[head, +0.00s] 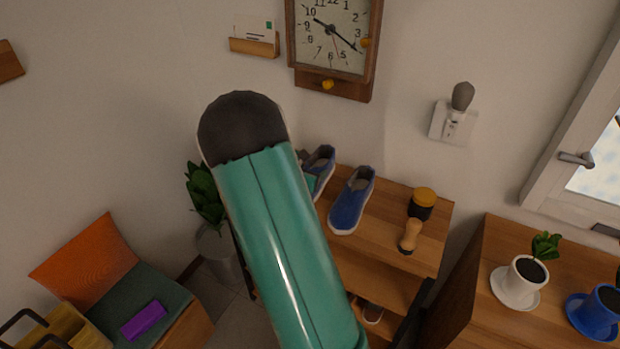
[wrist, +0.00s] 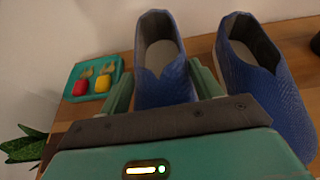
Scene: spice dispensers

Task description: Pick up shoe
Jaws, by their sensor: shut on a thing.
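Two blue slip-on shoes with white soles stand side by side on the wooden shelf. In the wrist view, my gripper (wrist: 161,78) has its teal fingers on either side of the left shoe (wrist: 176,88) and is shut on it. The right shoe (wrist: 262,84) is just beside the right finger. In the head view, my arm covers part of the left shoe (head: 323,160), and the right shoe (head: 350,203) is in full sight. I cannot tell whether the held shoe is clear of the shelf top.
A teal tray (wrist: 71,92) with a red and a yellow item lies left of the shoes. A brush (head: 410,236) and a dark jar with a yellow lid (head: 423,202) stand on the right of the shelf (head: 381,247). A potted plant (head: 207,195) stands to the left.

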